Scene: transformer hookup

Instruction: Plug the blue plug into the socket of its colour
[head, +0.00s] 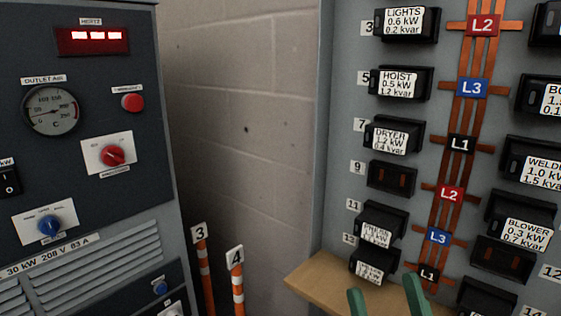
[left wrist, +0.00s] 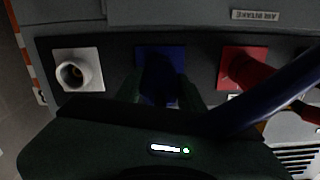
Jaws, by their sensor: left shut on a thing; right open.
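In the left wrist view, my left gripper (left wrist: 162,92) is shut on the blue plug (left wrist: 160,82), which is dark and mostly hidden between the fingers. It is in front of the blue socket (left wrist: 175,52), a square blue plate on the dark panel. Whether the plug is inside the socket or just short of it, I cannot tell. The left gripper is not in the head view. My right gripper (head: 386,298) shows two green fingertips at the bottom of the head view, apart and empty, in front of a wooden ledge.
In the left wrist view, a white socket (left wrist: 78,70) is left of the blue one. A red plug (left wrist: 250,72) sits at the red socket (left wrist: 232,58). A thick blue cable (left wrist: 265,98) crosses at right.

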